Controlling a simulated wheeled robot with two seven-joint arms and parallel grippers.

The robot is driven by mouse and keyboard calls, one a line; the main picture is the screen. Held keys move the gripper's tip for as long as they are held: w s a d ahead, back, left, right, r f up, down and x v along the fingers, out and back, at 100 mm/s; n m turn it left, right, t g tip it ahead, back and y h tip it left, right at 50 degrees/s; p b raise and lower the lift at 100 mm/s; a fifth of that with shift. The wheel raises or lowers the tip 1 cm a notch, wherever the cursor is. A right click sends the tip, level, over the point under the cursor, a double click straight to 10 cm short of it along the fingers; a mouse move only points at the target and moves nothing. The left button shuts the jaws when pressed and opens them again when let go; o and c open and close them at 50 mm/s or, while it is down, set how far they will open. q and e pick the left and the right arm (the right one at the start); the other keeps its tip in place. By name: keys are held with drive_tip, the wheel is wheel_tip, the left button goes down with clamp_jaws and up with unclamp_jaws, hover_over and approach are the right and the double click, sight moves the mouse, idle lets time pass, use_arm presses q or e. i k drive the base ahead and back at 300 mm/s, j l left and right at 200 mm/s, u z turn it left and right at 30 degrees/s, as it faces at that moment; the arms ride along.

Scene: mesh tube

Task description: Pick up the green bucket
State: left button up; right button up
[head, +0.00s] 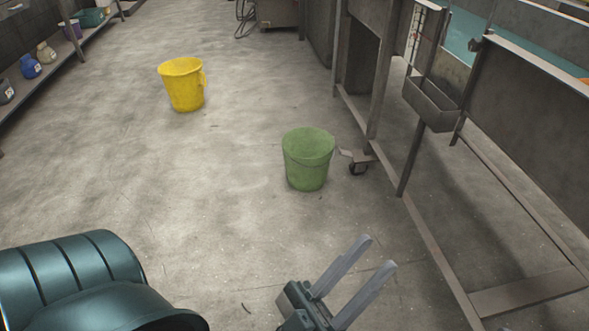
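The green bucket (306,162) stands upright on the concrete floor near the middle of the head view. Its open top faces up and a thin handle seems to hang against its front side. My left gripper (378,251) is at the bottom of the head view, below and to the right of the bucket in the picture. Its two grey fingers are parallel and spread apart, with nothing between them. It is clear of the bucket. My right gripper is not in view.
A yellow bucket (184,86) stands on the floor, farther back and left. A low shelf (50,62) with several containers runs along the left. The floor between is clear.

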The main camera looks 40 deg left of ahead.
sight(308, 151)
drive_tip(key=j+u, duration=0.1)
drive_tip(key=u, duration=0.95)
